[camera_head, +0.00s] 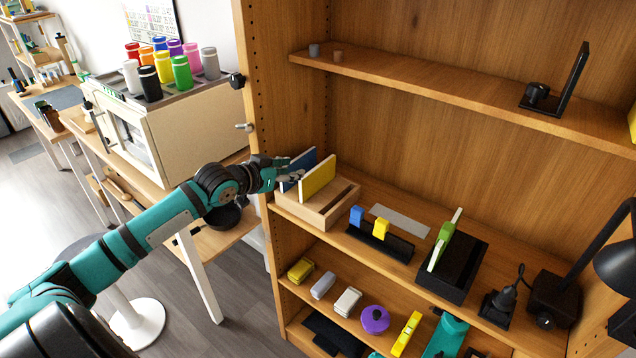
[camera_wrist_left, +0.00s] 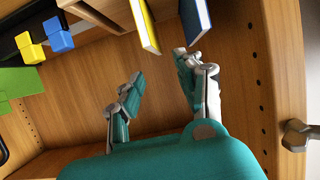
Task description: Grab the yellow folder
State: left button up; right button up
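The yellow folder (camera_head: 317,178) stands upright in a wooden box (camera_head: 330,213) on the middle shelf. A blue folder (camera_head: 298,168) stands beside it in the same box, to its left. My left gripper (camera_head: 288,176) is at the left end of the box, close to the folders and partly over the blue one. In the left wrist view the gripper (camera_wrist_left: 160,72) is open with nothing between its fingers. The yellow folder's edge (camera_wrist_left: 144,25) lies ahead of the gap, and the blue folder (camera_wrist_left: 196,18) is ahead of the right finger. My right gripper is not in view.
A wooden side panel (camera_head: 257,100) of the shelf unit is close to my left arm. Right of the box stand a black holder (camera_head: 385,245) with blue and yellow pieces and a black box (camera_head: 462,268). An upper shelf (camera_head: 430,88) runs above.

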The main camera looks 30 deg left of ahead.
aim_at(314, 169)
pick_arm(q)
jog(key=p+x, duration=0.1)
jog(key=x, duration=0.6)
jog(key=p+x, duration=0.1)
jog(key=x, duration=0.3)
jog(key=shift+d+f+p, duration=0.25)
jog(key=shift+d+p, duration=0.05)
jog(key=shift+d, duration=0.05)
jog(key=shift+w+f, duration=0.2)
jog(key=shift+w, duration=0.1)
jog(key=shift+s, duration=0.1)
jog(key=shift+c, duration=0.2)
grip_shut()
jog(key=shift+r, duration=0.1)
